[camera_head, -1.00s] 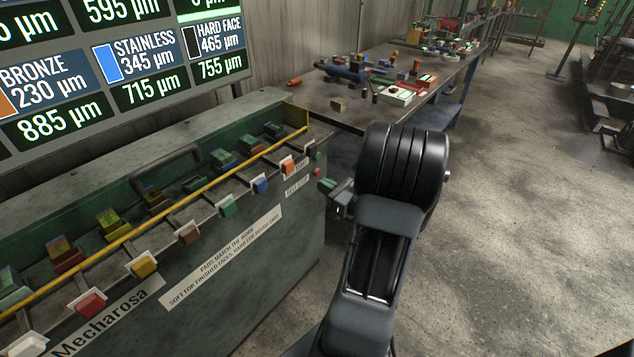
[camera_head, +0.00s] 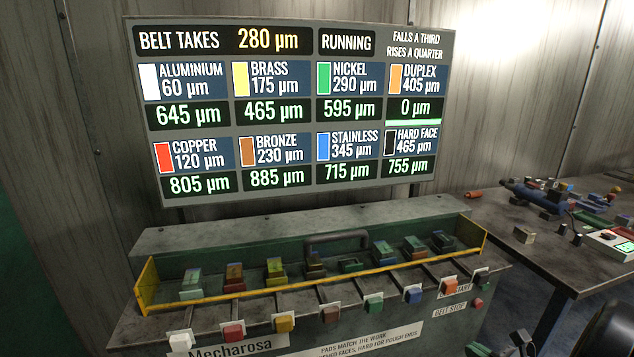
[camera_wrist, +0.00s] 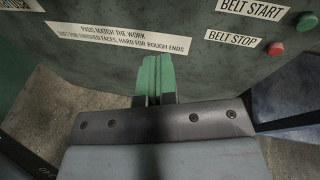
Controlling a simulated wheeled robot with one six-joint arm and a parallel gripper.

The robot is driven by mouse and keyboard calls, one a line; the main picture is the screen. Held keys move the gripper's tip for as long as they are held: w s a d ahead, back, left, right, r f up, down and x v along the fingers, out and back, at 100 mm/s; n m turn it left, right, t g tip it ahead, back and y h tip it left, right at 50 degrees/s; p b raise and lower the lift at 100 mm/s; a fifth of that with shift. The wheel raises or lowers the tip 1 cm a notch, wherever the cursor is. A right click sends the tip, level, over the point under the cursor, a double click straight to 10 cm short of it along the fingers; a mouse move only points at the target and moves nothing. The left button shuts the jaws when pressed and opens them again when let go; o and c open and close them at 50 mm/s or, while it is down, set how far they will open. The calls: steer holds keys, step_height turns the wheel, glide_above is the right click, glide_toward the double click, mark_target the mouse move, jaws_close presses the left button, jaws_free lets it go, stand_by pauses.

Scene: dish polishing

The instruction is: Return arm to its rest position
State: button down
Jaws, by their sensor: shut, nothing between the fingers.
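My gripper (camera_wrist: 157,78) shows in the wrist view, with its green fingers shut together and nothing between them. It points at the front of the polishing machine (camera_wrist: 120,60), close to the label about pads. I cannot tell whether the fingertips touch the panel. In the head view my arm shows only in part at the bottom right corner, and most of it is cut off by the frame edge.
The machine (camera_head: 330,215) has a row of coloured buttons along its front. The belt stop button (camera_wrist: 275,48) and belt start button (camera_wrist: 306,22) are right of my gripper. A display board (camera_head: 290,110) reads RUNNING. A cluttered workbench (camera_head: 500,225) stands at the right.

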steer(key=s+a+r+n+g+p, duration=0.1)
steer(key=s+a+n+g+p, duration=0.35)
steer(key=a+n+g, duration=0.95)
steer(key=s+a+r+n+t+h+p, duration=0.1)
steer(key=a+r+n+h, duration=0.5)
steer(key=r+n, duration=0.6)
steer(key=s+a+n+t, duration=0.1)
steer(key=n+t, duration=0.1)
steer(key=n, duration=0.1)
steer(key=shift+r+n+t+p, duration=0.3)
steer(key=shift+r+n, duration=0.1)
